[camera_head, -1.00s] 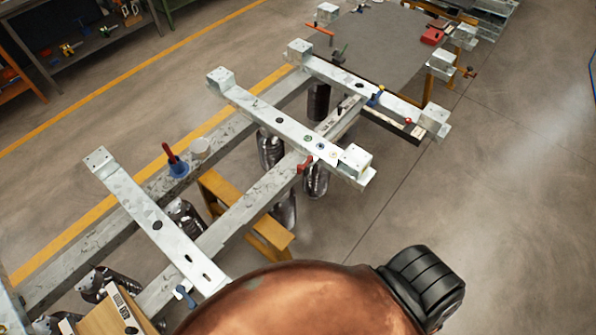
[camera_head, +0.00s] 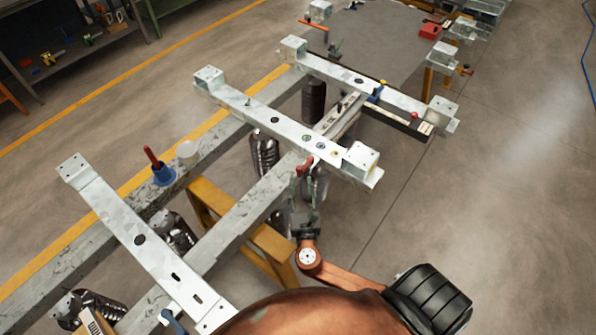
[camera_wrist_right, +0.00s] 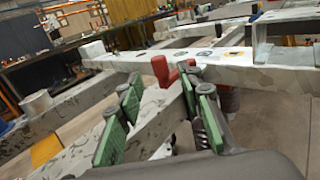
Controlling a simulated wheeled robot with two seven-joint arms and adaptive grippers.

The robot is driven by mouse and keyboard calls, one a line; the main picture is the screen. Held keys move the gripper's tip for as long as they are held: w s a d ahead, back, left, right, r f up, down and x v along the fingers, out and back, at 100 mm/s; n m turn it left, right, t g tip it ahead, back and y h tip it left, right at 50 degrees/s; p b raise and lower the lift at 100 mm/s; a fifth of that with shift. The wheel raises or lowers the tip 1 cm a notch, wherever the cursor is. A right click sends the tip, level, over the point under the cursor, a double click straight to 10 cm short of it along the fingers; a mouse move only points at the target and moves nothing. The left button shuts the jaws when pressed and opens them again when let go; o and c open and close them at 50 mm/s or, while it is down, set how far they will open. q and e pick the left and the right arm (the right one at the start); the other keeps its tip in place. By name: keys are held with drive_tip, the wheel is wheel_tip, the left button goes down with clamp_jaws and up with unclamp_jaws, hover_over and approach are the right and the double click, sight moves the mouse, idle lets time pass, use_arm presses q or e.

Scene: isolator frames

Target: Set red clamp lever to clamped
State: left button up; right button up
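The red clamp lever (camera_head: 304,166) sits on the long grey rail, close to the middle cross beam. In the right wrist view the red lever (camera_wrist_right: 164,72) stands up just beyond my fingers, beside the white beam. My right gripper (camera_head: 304,205) is just below the lever in the head view, pointing toward it. The lever and fingers look apart. Part of the lever's base is hidden. My left gripper is not in view.
Cross beams (camera_head: 150,240) lie over two long rails. An orange trestle (camera_head: 232,215) is under the rails. Open floor lies to the right.

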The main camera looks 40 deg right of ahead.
sight(300, 173)
drive_tip(key=b+x, duration=0.1)
drive_tip(key=x, duration=0.5)
drive_tip(key=shift+w+d+f, duration=0.1)
drive_tip(key=shift+w+d, duration=0.1)
drive_tip(key=shift+w, duration=0.1)
drive_tip(key=shift+c, duration=0.6)
clamp_jaws()
